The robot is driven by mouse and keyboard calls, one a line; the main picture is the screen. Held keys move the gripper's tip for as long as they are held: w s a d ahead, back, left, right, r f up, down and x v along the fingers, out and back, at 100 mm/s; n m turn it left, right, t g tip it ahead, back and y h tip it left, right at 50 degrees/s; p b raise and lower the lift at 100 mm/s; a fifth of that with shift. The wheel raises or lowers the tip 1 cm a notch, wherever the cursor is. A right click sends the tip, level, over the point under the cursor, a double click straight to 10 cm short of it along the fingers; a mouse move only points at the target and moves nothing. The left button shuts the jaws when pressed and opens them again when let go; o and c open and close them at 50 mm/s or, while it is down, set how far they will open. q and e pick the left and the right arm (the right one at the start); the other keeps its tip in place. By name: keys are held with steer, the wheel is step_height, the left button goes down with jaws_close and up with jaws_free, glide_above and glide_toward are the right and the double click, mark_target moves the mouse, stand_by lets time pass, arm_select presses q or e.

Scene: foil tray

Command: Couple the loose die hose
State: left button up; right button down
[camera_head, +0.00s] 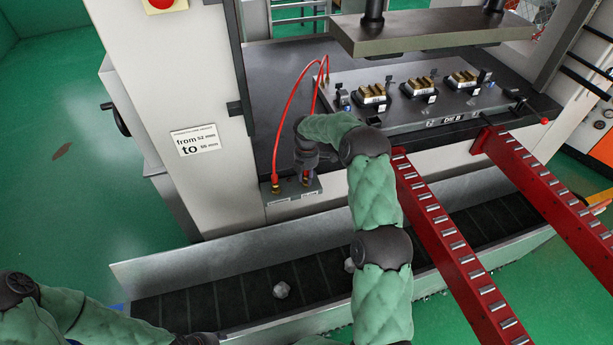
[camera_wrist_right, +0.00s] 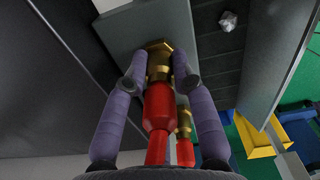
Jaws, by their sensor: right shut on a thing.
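My right gripper (camera_head: 306,170) is over the grey port block (camera_head: 290,193) on the press front, pointing down. In the right wrist view its two purple fingers (camera_wrist_right: 159,75) are closed on a red hose end (camera_wrist_right: 158,105) with a brass coupling. The coupling's tip lines up with a brass hex fitting (camera_wrist_right: 157,47) on the block and appears to meet it; I cannot tell whether it is locked. The other red hose (camera_head: 278,135) runs from the die plate down to the block's left brass port (camera_head: 275,188).
The die plate (camera_head: 400,122) lies on the press bed under the raised ram (camera_head: 430,32). Two red roller arms (camera_head: 455,245) jut out at right. A dark conveyor channel (camera_head: 235,300) with a few grey lumps runs below the block.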

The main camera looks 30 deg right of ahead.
stand_by(0.3)
steer(key=shift+c, duration=2.3)
jaws_free()
steer(key=shift+r, duration=0.1)
steer(key=shift+r+p, duration=2)
steer(key=shift+r, duration=1.4)
jaws_close()
steer(key=shift+f, duration=0.15)
